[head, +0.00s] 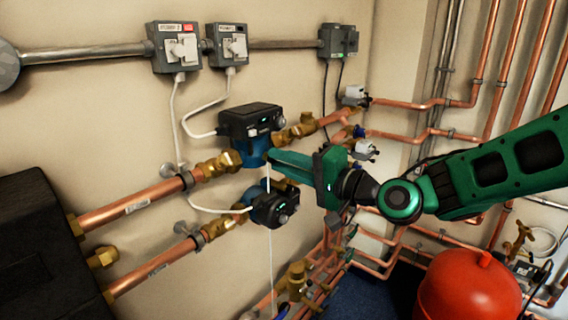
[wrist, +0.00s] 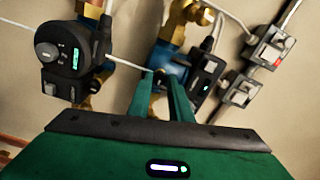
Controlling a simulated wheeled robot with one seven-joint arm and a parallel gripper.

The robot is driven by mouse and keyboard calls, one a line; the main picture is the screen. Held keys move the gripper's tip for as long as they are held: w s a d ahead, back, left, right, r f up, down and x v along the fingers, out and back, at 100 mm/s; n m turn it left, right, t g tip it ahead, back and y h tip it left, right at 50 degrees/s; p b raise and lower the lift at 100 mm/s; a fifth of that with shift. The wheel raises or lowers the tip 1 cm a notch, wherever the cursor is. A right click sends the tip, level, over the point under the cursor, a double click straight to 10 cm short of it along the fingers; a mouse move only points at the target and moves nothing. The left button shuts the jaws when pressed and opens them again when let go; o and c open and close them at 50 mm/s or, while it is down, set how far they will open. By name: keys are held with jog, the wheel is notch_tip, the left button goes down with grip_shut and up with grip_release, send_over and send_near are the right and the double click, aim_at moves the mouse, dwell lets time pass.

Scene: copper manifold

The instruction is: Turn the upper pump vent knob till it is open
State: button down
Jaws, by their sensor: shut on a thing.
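The upper pump (head: 250,122) has a black control head on a blue body (head: 255,152) and sits in the upper copper pipe run. In the wrist view its black head (wrist: 207,74) is right of my fingers. My gripper (head: 272,156) reaches in from the right against the front of the blue body. In the wrist view my gripper (wrist: 161,78) has its two green fingers closed on the small dark vent knob (wrist: 159,72), mostly hidden between the tips. The knob is hidden in the head view. Its turn angle cannot be told.
The lower pump (head: 272,206) sits just below my gripper; it also shows in the wrist view (wrist: 72,50). White cables (head: 180,130) hang from grey switch boxes (head: 175,48). A red vessel (head: 468,288) stands at lower right, with copper pipes around it.

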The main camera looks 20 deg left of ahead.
jog(key=shift+w+d+f+m, duration=0.1)
jog(key=shift+w+d+m, duration=0.2)
jog(key=shift+w, duration=0.1)
jog(key=c, duration=1.6)
grip_release()
jog(key=shift+s+a, duration=0.15)
jog(key=shift+s, duration=0.05)
jog(key=v, duration=1)
jog(key=shift+d+f, duration=0.1)
jog(key=shift+d, duration=0.25)
